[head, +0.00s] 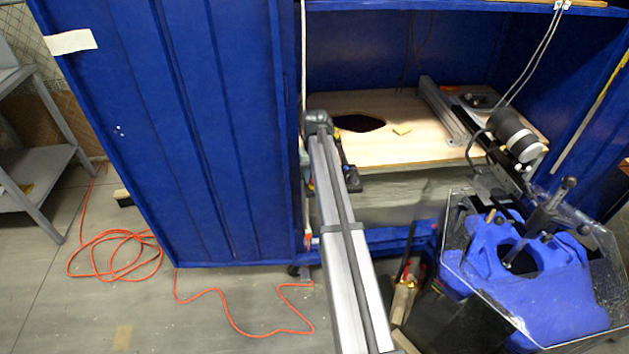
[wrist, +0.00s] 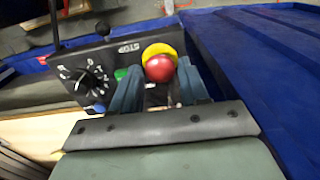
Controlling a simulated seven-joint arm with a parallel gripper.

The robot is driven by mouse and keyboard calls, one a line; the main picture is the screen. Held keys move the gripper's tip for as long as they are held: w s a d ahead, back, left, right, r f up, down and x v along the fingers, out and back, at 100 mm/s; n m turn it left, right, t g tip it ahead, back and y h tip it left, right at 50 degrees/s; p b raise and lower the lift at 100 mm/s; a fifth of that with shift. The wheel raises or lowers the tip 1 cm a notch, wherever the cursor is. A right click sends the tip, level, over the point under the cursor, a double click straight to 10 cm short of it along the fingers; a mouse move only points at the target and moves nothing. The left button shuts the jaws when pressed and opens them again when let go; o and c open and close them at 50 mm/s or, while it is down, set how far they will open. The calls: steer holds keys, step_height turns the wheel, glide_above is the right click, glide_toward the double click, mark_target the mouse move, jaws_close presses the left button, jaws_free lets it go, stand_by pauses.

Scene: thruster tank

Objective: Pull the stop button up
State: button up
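The stop button is a round red knob (wrist: 160,68) with a yellow ring (wrist: 166,50) behind it, in the wrist view. It sits at the right end of a dark control panel (wrist: 104,58) marked STOP. My gripper (wrist: 160,71) is open, with its two blue-green fingers on either side of the red knob. The knob shows between the fingertips. I cannot tell whether either finger touches it. In the head view my arm covers most of this spot, and the button cannot be made out there.
The panel also carries a numbered black dial (wrist: 92,82) and a green button (wrist: 121,74). A blue cabinet door (head: 200,130) stands at the left, beside a light wooden board (head: 390,145). An orange cord (head: 240,325) lies on the floor. A clear-walled blue machine (head: 550,290) stands at the lower right.

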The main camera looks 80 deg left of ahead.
steer(key=shift+o, duration=1.2)
steer(key=shift+f, duration=0.1)
steer(key=shift+r, duration=3.5)
